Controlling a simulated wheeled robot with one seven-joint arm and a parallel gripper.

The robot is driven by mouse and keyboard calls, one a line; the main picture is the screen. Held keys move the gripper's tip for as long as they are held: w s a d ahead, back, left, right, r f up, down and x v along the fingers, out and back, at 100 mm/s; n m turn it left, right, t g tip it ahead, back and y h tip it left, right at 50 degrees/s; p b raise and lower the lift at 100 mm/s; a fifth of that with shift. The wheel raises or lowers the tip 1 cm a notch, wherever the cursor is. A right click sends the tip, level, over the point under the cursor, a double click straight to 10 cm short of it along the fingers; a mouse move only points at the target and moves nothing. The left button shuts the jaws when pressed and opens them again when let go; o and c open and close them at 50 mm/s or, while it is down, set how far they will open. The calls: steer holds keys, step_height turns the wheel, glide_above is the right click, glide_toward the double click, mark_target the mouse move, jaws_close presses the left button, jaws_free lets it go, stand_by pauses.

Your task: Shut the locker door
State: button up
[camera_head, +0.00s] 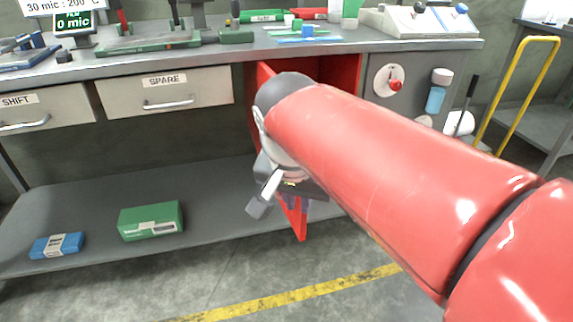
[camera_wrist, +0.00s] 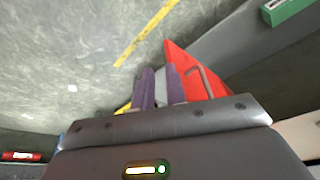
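The red locker door (camera_head: 301,224) stands open under the bench, its edge facing my body camera. My red arm hides much of it. In the wrist view the door (camera_wrist: 188,72) is a red panel just beyond my gripper, with a grey bar handle (camera_wrist: 208,80) on it. My gripper (camera_head: 294,206) is low in front of the door in the head view. In the wrist view its two purple fingers (camera_wrist: 159,76) are a little apart, with nothing clearly held between them. The right finger appears close to the door; I cannot tell whether it touches. The red locker interior (camera_head: 342,75) shows behind my arm.
The workbench (camera_head: 215,58) carries tools and trays above two drawers, one marked SPARE (camera_head: 168,90). Its lower shelf (camera_head: 190,195) holds a green box (camera_head: 151,221) and a blue box (camera_head: 57,246). A yellow-railed cart (camera_head: 515,90) stands right. Floor in front is clear.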

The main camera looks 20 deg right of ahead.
steer(key=w+a+r+m+h, duration=0.1)
steer(key=w+a+r+m, duration=0.1)
steer(key=w+m, duration=0.1)
steer(key=w+a+r+m+g+p, duration=0.1)
steer(key=w+m, duration=0.2)
steer(key=w, duration=0.1)
steer(key=w+a+r+m+g+h, duration=0.1)
steer(key=w+a+r+m, duration=0.1)
steer(key=w+m, duration=0.1)
steer(key=shift+w+a+r+h, duration=0.15)
steer(key=shift+a+r+h, duration=0.15)
steer(key=shift+a+r, duration=0.05)
jaws_close()
steer(key=w+d+f+m, duration=0.1)
steer(key=d+f, duration=0.6)
steer(key=f, duration=0.2)
steer(key=shift+w+d+g, duration=0.15)
steer(key=shift+w+g, duration=0.05)
steer(key=shift+g, duration=0.1)
